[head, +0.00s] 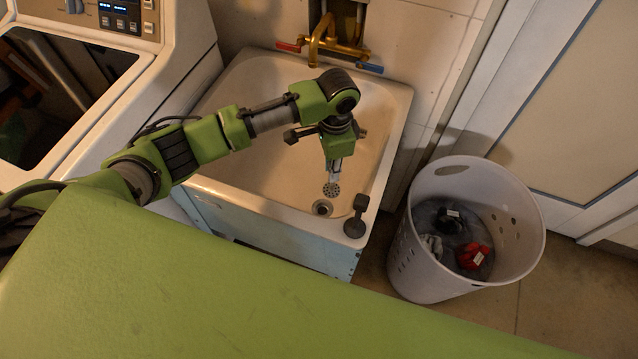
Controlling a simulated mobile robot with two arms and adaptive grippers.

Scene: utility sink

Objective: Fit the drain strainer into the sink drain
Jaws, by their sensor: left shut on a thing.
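The drain strainer (331,190) is a small round metal disc with holes. My left gripper (333,176) is shut on it and holds it inside the sink, pointing down. The sink (240,150) is a cream basin against the tiled wall. Its drain (322,208) is a dark round hole with a metal ring near the front right of the basin. In the picture the strainer is just above and slightly right of the drain, apart from it; its exact height cannot be told. My right gripper is not in view.
A dark plug-like object (356,222) with an upright handle stands on the sink's front right corner. A brass faucet (327,42) with red and blue handles is at the back. A washing machine (110,70) is left; a laundry basket (425,250) with clothes is right.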

